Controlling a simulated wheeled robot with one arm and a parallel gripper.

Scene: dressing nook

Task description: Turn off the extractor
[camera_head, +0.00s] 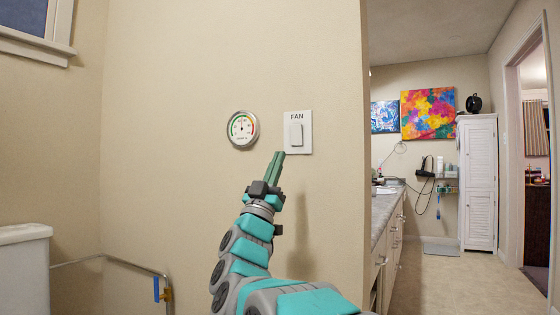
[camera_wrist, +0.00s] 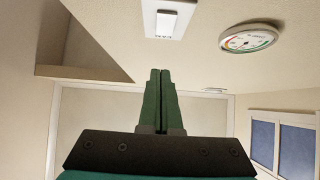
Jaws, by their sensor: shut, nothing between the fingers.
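A white wall switch plate labelled FAN (camera_head: 298,145) is on the beige wall, with a white rocker (camera_head: 296,132) in its middle. The plate also shows upside down at the top of the wrist view (camera_wrist: 150,20), with its rocker (camera_wrist: 167,22). My gripper (camera_head: 279,154) has green fingers pressed together and empty. In the head view the fingertips appear just left of and below the plate. In the wrist view the fingertips (camera_wrist: 160,72) point toward the plate from below it, with a visible gap in the picture. I cannot tell which way the rocker is set.
A round dial gauge (camera_head: 242,129) hangs on the wall just left of the switch plate. The wall ends at a corner right of the plate, beyond which a counter (camera_head: 390,215) runs back. A towel rail (camera_head: 125,262) is low at the left.

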